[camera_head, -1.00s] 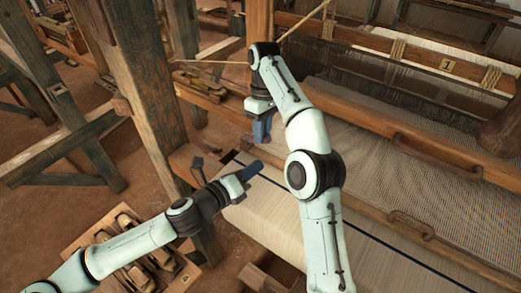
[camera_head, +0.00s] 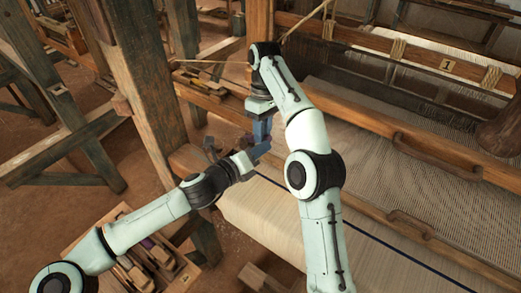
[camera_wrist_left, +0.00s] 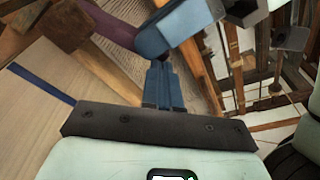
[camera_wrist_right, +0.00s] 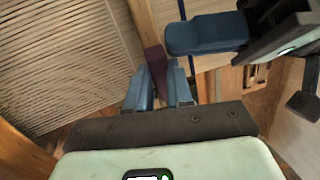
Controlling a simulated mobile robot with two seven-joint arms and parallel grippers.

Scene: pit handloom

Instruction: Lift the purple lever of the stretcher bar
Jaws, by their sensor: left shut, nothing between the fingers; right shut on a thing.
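The purple lever (camera_wrist_right: 155,58) stands between the fingers of my right gripper (camera_wrist_right: 160,90), which is shut on it. In the left wrist view the lever (camera_wrist_left: 106,25) runs at a slant to the right gripper's blue fingers (camera_wrist_left: 180,28). In the head view my right gripper (camera_head: 262,130) is over the cloth's left edge and mostly hides the lever. My left gripper (camera_head: 259,152) is shut and empty just below it; its closed fingers (camera_wrist_left: 162,85) point toward the right gripper. The left fingers also show beside the lever in the right wrist view (camera_wrist_right: 207,33). I cannot tell whether they touch it.
Pale cloth (camera_head: 265,210) with a dark blue stripe lies at the front of the loom. A thick wooden post (camera_head: 142,80) stands left of the grippers. A wooden tray (camera_head: 185,275) with shuttles is below my left arm. Wooden beams (camera_head: 400,145) cross to the right.

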